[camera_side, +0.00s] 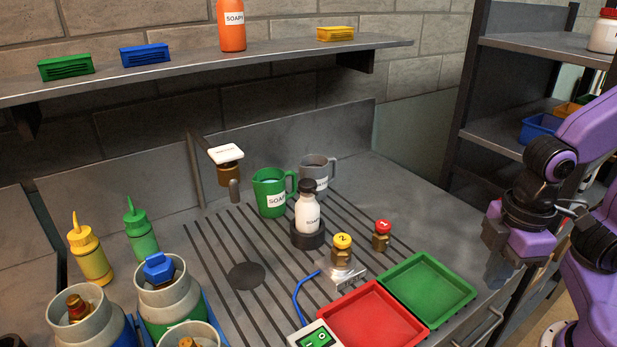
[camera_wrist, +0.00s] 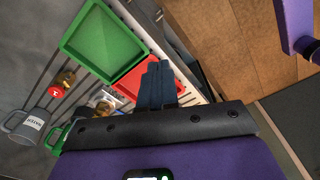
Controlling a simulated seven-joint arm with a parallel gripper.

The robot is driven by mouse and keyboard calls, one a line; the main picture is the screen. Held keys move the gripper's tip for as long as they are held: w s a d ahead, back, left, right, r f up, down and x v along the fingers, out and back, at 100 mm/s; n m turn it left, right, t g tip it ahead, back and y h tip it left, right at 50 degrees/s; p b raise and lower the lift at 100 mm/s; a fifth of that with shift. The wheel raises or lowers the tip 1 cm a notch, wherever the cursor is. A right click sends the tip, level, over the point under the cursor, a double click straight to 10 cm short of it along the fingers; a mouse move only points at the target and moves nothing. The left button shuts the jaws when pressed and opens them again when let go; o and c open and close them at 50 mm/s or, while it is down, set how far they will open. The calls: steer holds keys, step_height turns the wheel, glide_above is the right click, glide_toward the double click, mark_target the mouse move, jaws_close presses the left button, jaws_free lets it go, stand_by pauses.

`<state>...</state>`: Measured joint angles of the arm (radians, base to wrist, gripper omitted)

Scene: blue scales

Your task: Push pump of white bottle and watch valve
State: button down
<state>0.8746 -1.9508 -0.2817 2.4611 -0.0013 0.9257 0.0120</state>
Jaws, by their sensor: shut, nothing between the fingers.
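The white bottle (camera_side: 307,214) with a dark top stands upright in a black round holder (camera_side: 307,237) on the slotted counter. A brass valve with a yellow cap marked 2 (camera_side: 342,244) stands in front of it to the right. A brass valve with a red cap marked 1 (camera_side: 382,231) stands further right and also shows in the wrist view (camera_wrist: 57,91). My gripper (camera_side: 496,272) hangs at the right, beyond the green tray and well apart from the bottle. Its fingers (camera_wrist: 157,82) are shut and empty. I cannot make out the white bottle in the wrist view.
A green jug (camera_side: 265,193) and grey mug (camera_side: 314,170) stand behind the bottle. A tap (camera_side: 226,154) and several bottles and canisters are left. A shelf (camera_side: 500,100) stands right.

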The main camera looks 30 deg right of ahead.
steer(key=w+a+r+m, duration=0.2)
steer(key=w+a, duration=0.1)
steer(key=w, duration=0.3)
steer(key=w+a+r+m, duration=0.1)
steer(key=w+a+r, duration=0.2)
steer(key=w, duration=0.2)
step_height(320, 180, up, 8)
steer(key=m+t, duration=0.3)
steer(key=m, duration=0.6)
glide_above(307, 181)
steer(key=s, duration=0.4)
steer(key=x, duration=1.2)
steer(key=shift+s+d+f, duration=0.2)
steer(key=shift+s+f, duration=0.05)
steer(key=shift+f, duration=0.75)
steer(key=shift+f, duration=0.1)
